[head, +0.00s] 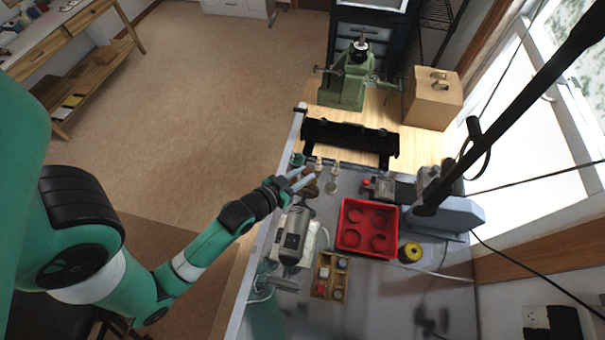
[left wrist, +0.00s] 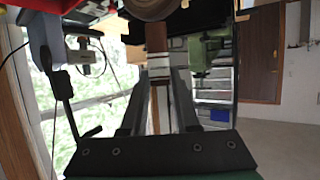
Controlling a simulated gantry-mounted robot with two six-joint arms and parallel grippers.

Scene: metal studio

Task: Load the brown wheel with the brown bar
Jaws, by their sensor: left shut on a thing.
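My left gripper (head: 300,181) reaches in from the left to the far left part of the metal bench. In the left wrist view its two fingers (left wrist: 158,78) are closed around a brown bar (left wrist: 156,38). A round brownish wheel (left wrist: 150,8) shows at the top edge of that view, by the bar's far end; I cannot tell whether they touch. In the head view a small brown round thing (head: 312,188), seemingly the brown wheel, is right at the gripper's tip, partly hidden. The bar is hard to make out there. My right gripper is not in view.
A red tray (head: 346,246) with round recesses, a wooden box (head: 322,289) and a yellow roll (head: 411,252) lie nearer. A grey motor (head: 293,236) stands beside my left arm. A black rack (head: 350,134) and a green machine (head: 347,88) stand beyond; a grey machine (head: 452,214) is right.

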